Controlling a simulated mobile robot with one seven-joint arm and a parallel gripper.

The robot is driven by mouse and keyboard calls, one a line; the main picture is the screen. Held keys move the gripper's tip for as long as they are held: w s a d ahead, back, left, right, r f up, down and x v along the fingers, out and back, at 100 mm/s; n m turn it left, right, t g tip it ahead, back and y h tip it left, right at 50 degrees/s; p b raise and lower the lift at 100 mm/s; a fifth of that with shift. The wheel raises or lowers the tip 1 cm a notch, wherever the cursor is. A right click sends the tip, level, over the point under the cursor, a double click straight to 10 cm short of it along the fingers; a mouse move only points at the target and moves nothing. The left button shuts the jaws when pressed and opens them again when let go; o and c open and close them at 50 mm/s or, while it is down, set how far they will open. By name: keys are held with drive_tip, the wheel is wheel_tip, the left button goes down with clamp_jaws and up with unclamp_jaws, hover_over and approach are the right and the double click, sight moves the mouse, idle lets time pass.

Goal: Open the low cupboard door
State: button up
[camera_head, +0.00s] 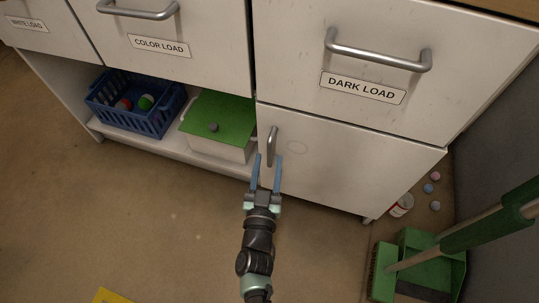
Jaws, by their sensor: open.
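The low cupboard door (320,165) is white and looks shut, below the drawer front labelled "DARK LOAD". Its vertical metal handle (272,145) is near the door's left edge. My gripper (267,163) reaches up from below with its two blue fingers apart. The fingertips are at the lower part of the handle, one on each side of it in the picture. I cannot tell whether they touch it or how far in front of the door they are.
Left of the door, an open shelf (165,157) holds a blue basket (150,122) with balls and a white box with a green lid (222,118). At right are a can (402,204), small balls, a green dustpan (425,255) and a broom (383,270). Floor before the door is mostly clear.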

sight(270, 155)
drive_tip(key=shift+w+d+b, duration=0.2)
drive_tip(key=shift+w+b, duration=0.35)
drive_tip(key=shift+w, duration=1.35)
clamp_jaws()
